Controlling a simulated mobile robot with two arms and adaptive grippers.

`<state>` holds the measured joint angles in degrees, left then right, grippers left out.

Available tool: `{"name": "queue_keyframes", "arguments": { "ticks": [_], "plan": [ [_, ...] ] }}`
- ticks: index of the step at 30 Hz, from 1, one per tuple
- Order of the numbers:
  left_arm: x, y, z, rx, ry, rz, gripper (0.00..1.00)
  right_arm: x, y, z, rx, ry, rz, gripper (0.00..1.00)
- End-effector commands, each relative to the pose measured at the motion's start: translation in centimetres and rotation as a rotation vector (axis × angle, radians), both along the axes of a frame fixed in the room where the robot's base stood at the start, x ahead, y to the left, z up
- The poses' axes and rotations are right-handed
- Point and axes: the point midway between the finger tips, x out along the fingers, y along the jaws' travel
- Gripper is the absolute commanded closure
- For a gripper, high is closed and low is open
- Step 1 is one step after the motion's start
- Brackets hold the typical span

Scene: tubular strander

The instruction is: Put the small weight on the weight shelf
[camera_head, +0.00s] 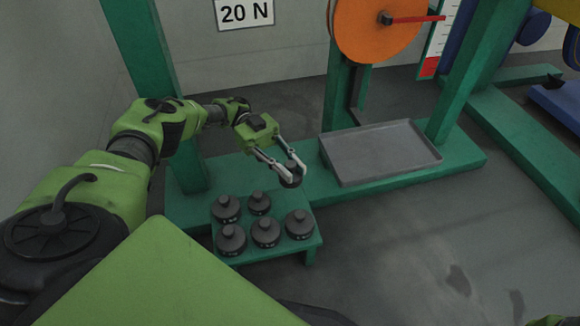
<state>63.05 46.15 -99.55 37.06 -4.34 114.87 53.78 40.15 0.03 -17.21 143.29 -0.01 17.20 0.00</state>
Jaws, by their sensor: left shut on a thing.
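My left gripper (284,174) reaches in from the left and is shut on a small dark weight (291,179). It holds the weight above the back right part of the green weight shelf (286,252). I cannot tell whether the weight touches the shelf. Several other dark round weights stand on the shelf, such as one at the front left (231,240) and one at the right (299,224). My right gripper is not clearly in view; only a bit of green shows at the bottom right corner.
A grey tray (378,152) lies on the green frame base to the right. Green posts (143,60) rise at left and right. An orange disc (375,25) with a red pointer (415,19) is above. A "20 N" sign (245,13) is on the wall. The floor at right is clear.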

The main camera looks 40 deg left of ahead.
Motion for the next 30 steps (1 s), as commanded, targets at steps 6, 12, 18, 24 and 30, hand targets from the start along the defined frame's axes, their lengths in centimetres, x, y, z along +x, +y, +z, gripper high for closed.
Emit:
{"name": "queue_keyframes", "arguments": {
  "ticks": [6, 12, 18, 24, 30],
  "plan": [
    [0.0, 0.0, -0.9, -0.003, -0.001, 0.001, 1.0, 0.0, 0.0, -0.9, 0.0, 0.001, 0.0, 0.6],
    [0.0, 0.0, -2.6, 0.0, -0.001, 0.001, 1.0, 0.0, 0.0, -2.4, 0.0, 0.0, 0.0, 0.6],
    [0.0, 0.0, -4.4, -0.002, -0.002, 0.003, 1.0, 0.0, 0.0, -4.0, 0.0, 0.0, 0.0, 0.6],
    [0.0, 0.0, -5.3, -0.001, -0.002, 0.003, 1.0, 0.0, 0.0, -4.8, 0.0, 0.0, 0.0, 0.6],
    [0.0, 0.0, -5.3, -0.001, -0.003, 0.003, 1.0, 0.0, 0.0, -4.8, 0.0, 0.001, 0.0, 0.6]
  ]
}}
